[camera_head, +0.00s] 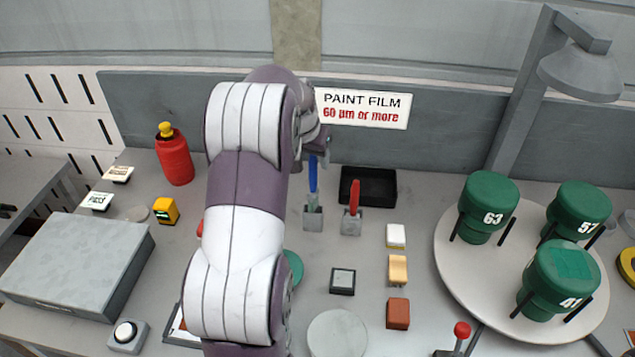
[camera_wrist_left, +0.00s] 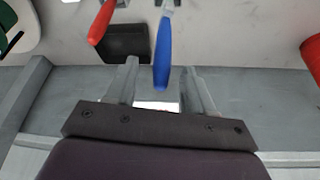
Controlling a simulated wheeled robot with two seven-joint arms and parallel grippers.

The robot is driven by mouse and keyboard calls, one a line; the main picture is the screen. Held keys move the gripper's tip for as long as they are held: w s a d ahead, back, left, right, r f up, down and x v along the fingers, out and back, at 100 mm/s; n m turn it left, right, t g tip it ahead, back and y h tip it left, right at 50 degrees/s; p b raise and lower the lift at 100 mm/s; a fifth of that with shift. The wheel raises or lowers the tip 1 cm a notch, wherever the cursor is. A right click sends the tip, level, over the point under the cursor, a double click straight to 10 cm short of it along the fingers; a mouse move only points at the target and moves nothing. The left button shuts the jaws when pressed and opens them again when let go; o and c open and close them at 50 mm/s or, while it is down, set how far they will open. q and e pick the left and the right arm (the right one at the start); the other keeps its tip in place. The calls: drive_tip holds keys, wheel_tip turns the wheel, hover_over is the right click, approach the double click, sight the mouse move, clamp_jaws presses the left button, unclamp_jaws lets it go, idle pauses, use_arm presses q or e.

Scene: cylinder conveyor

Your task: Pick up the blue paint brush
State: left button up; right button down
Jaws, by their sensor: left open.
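The blue paint brush (camera_head: 313,176) stands upright, handle up, in a small grey holder (camera_head: 313,217) on the table. In the left wrist view its blue handle (camera_wrist_left: 163,55) lies between the two fingers in the picture, with space on both sides. My left gripper (camera_head: 320,150) is at the top of the handle, partly hidden by my arm. In the left wrist view the gripper (camera_wrist_left: 162,72) is open and empty. I cannot tell exactly how deep the handle sits between the fingers. My right gripper is not in view.
A red brush (camera_head: 355,196) stands just right of the blue one, and a black tray (camera_head: 381,178) lies behind it. A back panel with a paint film sign (camera_head: 364,106) rises behind. Green numbered cylinders (camera_head: 489,199) stand on a round plate (camera_head: 455,255) at right.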

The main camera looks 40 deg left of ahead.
sight(314, 168)
use_arm(q)
drive_tip(key=p+x, duration=0.1)
drive_tip(key=x, duration=0.4)
drive_tip(key=shift+s+a+p, duration=0.1)
drive_tip(key=shift+p, duration=0.25)
drive_tip(key=shift+a+f, duration=0.1)
drive_tip(key=shift+f, duration=0.25)
drive_tip(key=shift+r, duration=0.1)
drive_tip(key=c, duration=0.5)
clamp_jaws()
